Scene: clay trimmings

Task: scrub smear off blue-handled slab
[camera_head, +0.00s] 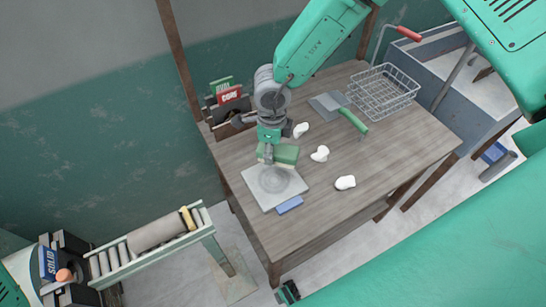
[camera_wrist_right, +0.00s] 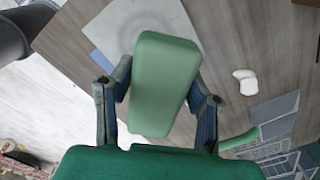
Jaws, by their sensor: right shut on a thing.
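The slab (camera_head: 259,193) is a pale grey square plate lying on the table, with a blue handle (camera_head: 290,205) along its near edge. A darker round smear (camera_head: 280,181) marks the middle of the slab. My right gripper (camera_head: 267,152) is shut on a green block-shaped scrubber (camera_head: 287,154), at the slab's far edge. I cannot tell whether the scrubber touches the slab. In the right wrist view the scrubber (camera_wrist_right: 165,75) sits between the fingers and hides part of the slab (camera_wrist_right: 120,28).
Several white lumps (camera_head: 345,183) lie right of the slab. A rack with a red box (camera_head: 230,95) is at the back left. The table's front right is clear.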

